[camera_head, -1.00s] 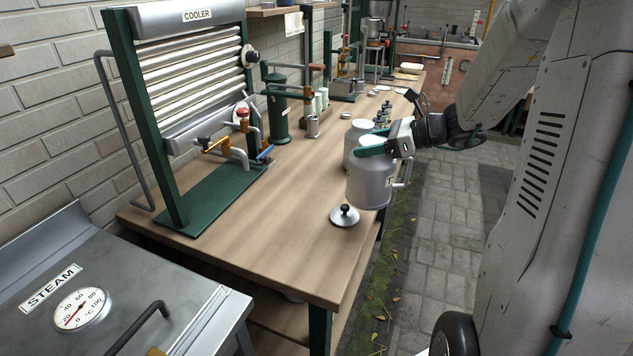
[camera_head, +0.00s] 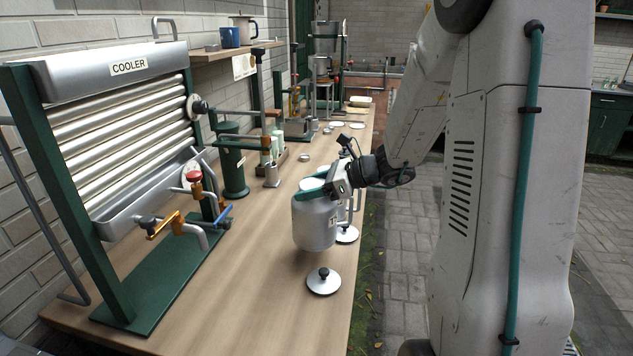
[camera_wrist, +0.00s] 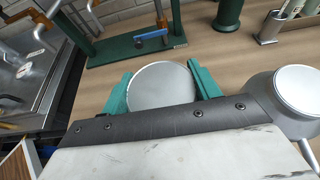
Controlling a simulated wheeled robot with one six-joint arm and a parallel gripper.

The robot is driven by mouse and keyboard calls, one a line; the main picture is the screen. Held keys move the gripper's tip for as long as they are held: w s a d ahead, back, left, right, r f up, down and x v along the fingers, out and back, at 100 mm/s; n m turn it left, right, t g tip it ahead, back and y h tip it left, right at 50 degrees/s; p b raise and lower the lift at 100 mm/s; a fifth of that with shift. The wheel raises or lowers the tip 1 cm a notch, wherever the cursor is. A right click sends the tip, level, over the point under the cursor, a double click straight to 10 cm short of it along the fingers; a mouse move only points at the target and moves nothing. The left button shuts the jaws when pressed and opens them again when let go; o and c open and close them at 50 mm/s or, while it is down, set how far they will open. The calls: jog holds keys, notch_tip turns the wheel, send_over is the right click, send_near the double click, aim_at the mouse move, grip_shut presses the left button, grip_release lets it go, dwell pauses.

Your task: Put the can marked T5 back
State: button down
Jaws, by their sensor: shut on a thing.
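My gripper (camera_head: 312,186) is shut on a grey metal can (camera_head: 315,225), with its teal fingers on either side near the top. The can is upright over the wooden bench, near its front edge. I cannot tell whether its base touches the bench. The wrist view shows the round grey top of the can (camera_wrist: 162,85) between the fingers. A second can (camera_wrist: 295,95) stands to the right in the wrist view. A lid with a black knob (camera_head: 323,282) lies on the bench just in front of the held can.
Another lid (camera_head: 347,235) lies to the right of the held can. The cooler (camera_head: 125,130) with its green base (camera_head: 165,285) stands at left, with taps. A green cylinder (camera_head: 233,165) and small metal cup (camera_head: 271,176) stand farther back.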

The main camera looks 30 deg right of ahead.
jog(key=shift+f, duration=2.4)
jog(key=shift+c, duration=1.9)
grip_release()
